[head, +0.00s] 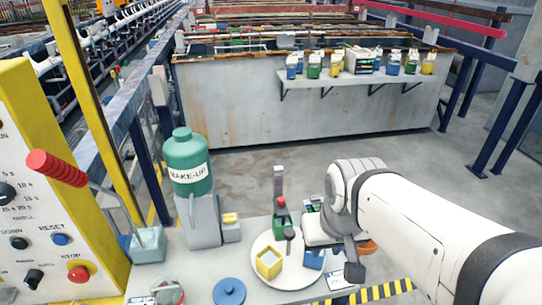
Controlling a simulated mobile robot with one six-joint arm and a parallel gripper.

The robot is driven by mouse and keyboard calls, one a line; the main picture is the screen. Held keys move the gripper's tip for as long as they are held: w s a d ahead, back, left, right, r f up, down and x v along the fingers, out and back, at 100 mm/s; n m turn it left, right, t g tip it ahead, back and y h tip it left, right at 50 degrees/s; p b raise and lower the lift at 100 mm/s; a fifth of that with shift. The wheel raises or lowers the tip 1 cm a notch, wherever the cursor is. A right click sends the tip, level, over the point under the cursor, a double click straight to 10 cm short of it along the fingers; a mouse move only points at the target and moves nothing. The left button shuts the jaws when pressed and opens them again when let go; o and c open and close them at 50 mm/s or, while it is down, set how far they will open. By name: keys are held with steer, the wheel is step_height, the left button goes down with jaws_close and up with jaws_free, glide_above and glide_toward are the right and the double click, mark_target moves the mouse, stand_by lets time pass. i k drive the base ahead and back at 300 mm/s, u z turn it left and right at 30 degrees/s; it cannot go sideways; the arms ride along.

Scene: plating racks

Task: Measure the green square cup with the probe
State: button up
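A green square cup (280,224) stands towards the back of a round white plate (262,246) on the bench, partly hidden by a dark grey part in front of it. A yellow square cup (268,264) is at the plate's front left and a blue one (314,260) at its right. My gripper (324,238) is over the plate's right side, close above the blue cup. Dark parts show at both sides of its white body. I cannot tell whether its fingers are open or shut, or make out a probe for certain.
A green MAKE-UP bottle (187,160) stands on a grey stand at the left. A blue round lid (229,291) and a glass dish (168,291) lie in front. A tank (300,105) stands behind.

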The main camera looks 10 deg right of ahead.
mark_target(282, 210)
steer(key=z, duration=1.05)
steer(key=k, duration=1.15)
steer(key=u, duration=1.05)
steer(key=i, duration=1)
steer(key=u, duration=0.05)
